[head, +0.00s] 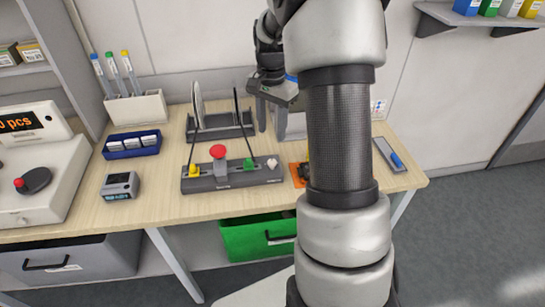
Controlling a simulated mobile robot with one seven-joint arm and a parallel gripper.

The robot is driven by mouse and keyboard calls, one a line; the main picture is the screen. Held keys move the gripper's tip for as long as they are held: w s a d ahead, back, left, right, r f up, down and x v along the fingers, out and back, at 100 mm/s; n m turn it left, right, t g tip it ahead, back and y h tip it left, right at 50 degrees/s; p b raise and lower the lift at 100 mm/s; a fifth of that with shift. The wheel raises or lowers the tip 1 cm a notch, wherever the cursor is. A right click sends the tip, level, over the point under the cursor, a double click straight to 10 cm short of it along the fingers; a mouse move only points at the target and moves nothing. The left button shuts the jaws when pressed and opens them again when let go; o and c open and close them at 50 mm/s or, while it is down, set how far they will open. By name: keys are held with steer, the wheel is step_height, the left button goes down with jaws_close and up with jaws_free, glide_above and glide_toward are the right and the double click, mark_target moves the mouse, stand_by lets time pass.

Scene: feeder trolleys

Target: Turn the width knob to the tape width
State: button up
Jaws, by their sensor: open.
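My gripper (270,120) is open and points down behind the fixture's right end, apart from the knob in the picture. My arm partly hides it and the bench to its right. I cannot make out any tape or its width.
A dark rack (220,132) with upright reels stands behind the fixture. A small grey device (120,186) and a blue tray (131,144) lie left. A white counter machine (45,170) stands far left. An orange item (298,175) is partly hidden by my arm.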

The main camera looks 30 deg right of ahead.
mark_target(272, 161)
step_height(272, 161, down, 12)
steer(key=shift+r, duration=0.1)
steer(key=shift+c, duration=0.3)
steer(key=c, duration=1)
